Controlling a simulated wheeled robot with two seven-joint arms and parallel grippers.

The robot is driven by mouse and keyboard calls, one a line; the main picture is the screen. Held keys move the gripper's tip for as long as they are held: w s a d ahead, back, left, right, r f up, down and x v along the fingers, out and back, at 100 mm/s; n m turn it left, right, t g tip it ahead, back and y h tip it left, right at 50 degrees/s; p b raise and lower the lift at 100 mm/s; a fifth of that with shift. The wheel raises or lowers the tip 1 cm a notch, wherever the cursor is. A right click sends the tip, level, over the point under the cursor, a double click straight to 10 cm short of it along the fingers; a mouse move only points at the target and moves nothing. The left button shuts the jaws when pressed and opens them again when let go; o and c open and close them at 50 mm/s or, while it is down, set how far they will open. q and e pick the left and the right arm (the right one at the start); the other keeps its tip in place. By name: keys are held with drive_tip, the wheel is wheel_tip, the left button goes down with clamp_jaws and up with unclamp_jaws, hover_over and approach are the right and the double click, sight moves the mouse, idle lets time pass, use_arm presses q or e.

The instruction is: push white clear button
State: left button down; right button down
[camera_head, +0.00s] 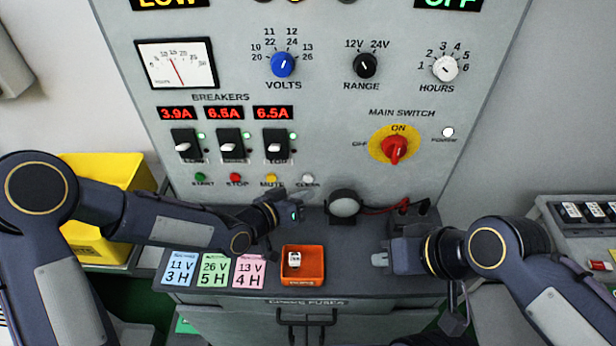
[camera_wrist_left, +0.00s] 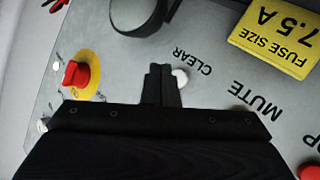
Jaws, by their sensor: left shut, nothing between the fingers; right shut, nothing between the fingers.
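The white clear button (camera_head: 307,178) is the rightmost of the small push buttons on the grey panel, beside green, red and yellow ones. In the left wrist view the white button (camera_wrist_left: 180,76) sits just right of my left fingertips, near the upside-down word CLEAR. My left gripper (camera_head: 294,197) is shut and empty, just below and left of the button in the head view. Its fingertips also show in the left wrist view (camera_wrist_left: 162,76), partly overlapping the button's edge. I cannot tell whether they touch. My right gripper (camera_head: 379,260) is shut and empty over the bench's right part.
The yellow mute button (camera_head: 271,178) is left of the clear button. A round lamp-like part (camera_head: 345,205) stands right of my left gripper. An orange tray (camera_head: 303,278) holding a small white item and several coloured cards lie on the bench. The red main switch (camera_head: 395,149) is above.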

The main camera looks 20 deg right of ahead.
use_arm(q)
drive_tip(key=shift+w+d, duration=0.2)
drive_tip(key=shift+w, duration=0.55)
idle(1.5)
drive_tip(key=shift+w+d+b, duration=0.1)
drive_tip(key=shift+w+b, duration=0.3)
drive_tip(key=shift+b, duration=0.1)
drive_tip(key=shift+w+d, duration=0.15)
drive_tip(key=shift+w, duration=0.25)
idle(0.5)
drive_tip(key=shift+s+b, duration=0.1)
drive_tip(key=shift+b, duration=0.25)
drive_tip(key=shift+s+a+b, duration=0.25)
drive_tip(key=shift+s+b, duration=0.15)
drive_tip(key=shift+s, duration=0.3)
